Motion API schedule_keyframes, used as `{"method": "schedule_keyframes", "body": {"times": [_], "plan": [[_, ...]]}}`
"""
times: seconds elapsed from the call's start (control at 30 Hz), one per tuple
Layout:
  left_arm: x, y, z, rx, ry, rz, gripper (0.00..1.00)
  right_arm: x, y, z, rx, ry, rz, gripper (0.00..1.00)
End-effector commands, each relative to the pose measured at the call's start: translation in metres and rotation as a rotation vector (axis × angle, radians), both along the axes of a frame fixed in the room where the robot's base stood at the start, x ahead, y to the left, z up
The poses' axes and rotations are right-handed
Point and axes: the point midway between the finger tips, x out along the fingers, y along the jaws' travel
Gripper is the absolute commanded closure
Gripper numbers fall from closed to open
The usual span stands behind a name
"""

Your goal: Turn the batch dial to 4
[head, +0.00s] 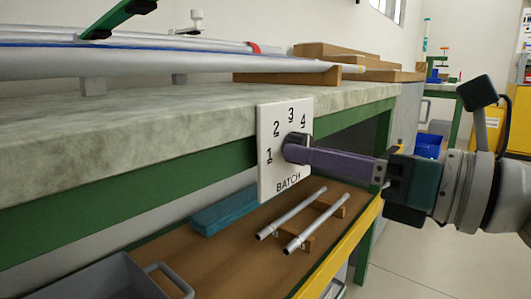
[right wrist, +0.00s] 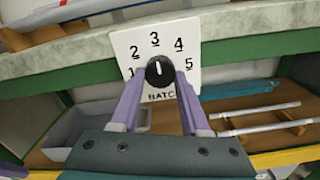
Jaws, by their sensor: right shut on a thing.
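The batch dial is a black knob (right wrist: 160,71) on a white plate (head: 270,175) fixed to the front of the bench. The plate carries numbers in an arc above the word BATCH; 1 to 5 show in the right wrist view, with 1 partly covered by a finger. The knob's white mark points about straight up, toward the 3. My right gripper (head: 296,150) has purple fingers and is shut on the knob, one finger on each side. In the head view the fingers hide the 5 and most of the knob.
The stone-topped bench (head: 150,118) with a green front edge holds long metal rods (head: 150,65) and wooden blocks. The lower shelf holds two short rods (head: 292,212), a teal block (head: 225,208) and a grey bin (head: 105,283). Open floor lies at the right.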

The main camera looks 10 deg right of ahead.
Motion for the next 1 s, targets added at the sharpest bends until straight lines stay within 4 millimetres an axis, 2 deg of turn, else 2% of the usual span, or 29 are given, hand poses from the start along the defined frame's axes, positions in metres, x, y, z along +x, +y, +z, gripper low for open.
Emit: {"method": "schedule_keyframes", "body": {"times": [0.37,1.0], "plan": [[0.0,-0.001,0.008,-0.002,0.0,0.002,1.0,0.0,0.0,0.002,0.063,0.049,0.0,1.0],[0.0,-0.003,0.046,-0.011,0.001,0.007,1.0,-0.001,0.001,0.004,0.456,0.355,-0.001,1.0]]}}
